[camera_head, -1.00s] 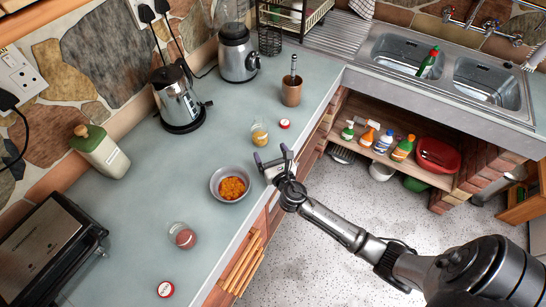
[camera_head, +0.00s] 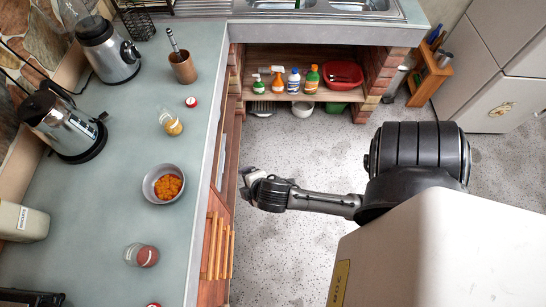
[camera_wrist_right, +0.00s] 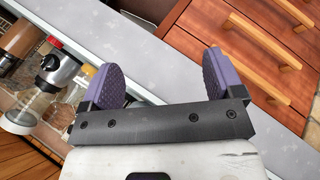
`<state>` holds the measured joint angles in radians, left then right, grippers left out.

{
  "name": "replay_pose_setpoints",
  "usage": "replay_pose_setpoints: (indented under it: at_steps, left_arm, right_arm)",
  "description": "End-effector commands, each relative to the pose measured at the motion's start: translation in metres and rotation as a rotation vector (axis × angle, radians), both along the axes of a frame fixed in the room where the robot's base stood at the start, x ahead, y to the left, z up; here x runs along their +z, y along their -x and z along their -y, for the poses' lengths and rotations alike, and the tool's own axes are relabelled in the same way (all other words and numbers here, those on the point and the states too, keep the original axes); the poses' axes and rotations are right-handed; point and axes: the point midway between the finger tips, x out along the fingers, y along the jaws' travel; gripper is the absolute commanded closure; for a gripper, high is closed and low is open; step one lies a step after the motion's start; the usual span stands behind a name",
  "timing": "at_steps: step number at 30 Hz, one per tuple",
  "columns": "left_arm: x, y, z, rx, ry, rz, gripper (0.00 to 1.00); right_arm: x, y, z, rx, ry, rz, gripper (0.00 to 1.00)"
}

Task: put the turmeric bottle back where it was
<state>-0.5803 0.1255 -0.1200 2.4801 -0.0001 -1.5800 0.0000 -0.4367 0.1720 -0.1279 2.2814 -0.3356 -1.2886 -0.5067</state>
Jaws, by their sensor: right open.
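The likely turmeric bottle, a small clear jar with yellow contents (camera_head: 172,124), is on the counter in the head view, behind the bowl. No label is readable. A red cap (camera_head: 191,102) lies beside it. A grey bowl (camera_head: 149,191) holds orange food (camera_head: 168,187). A similar jar with reddish contents (camera_head: 146,257) is in front of the bowl. My right gripper (camera_head: 246,177) is off the counter's right edge, over the floor, apart from the jars. In the wrist view its purple-padded fingers (camera_wrist_right: 164,82) are apart with nothing between them. My left gripper is out of view.
A cream container (camera_head: 22,222) is at the left edge. The counter edge (camera_head: 208,150) lies between my right gripper and the jars. Bottles stand on a low shelf (camera_head: 265,95).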

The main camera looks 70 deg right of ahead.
Motion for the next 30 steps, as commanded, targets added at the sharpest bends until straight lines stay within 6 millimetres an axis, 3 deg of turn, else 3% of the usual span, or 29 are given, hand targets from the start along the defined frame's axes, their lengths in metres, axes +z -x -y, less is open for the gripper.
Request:
replay_pose_setpoints:
  at_steps: [1,3,9,14,30]
  left_arm:
    - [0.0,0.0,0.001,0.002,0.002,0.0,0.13]
    - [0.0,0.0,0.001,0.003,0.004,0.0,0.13]
    - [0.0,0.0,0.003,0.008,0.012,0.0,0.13]
    - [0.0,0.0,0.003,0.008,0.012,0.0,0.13]
    - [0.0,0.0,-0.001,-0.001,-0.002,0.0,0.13]
  right_arm:
    - [0.0,0.02,-0.012,-0.084,-0.128,-0.031,0.13]
    - [0.002,0.043,-0.026,-0.194,-0.277,-0.077,0.13]
    - [0.009,0.084,-0.053,-0.393,-0.516,-0.182,0.13]
    - [0.012,0.094,-0.059,-0.445,-0.57,-0.213,0.13]
    - [0.012,0.094,-0.059,-0.446,-0.571,-0.212,0.13]
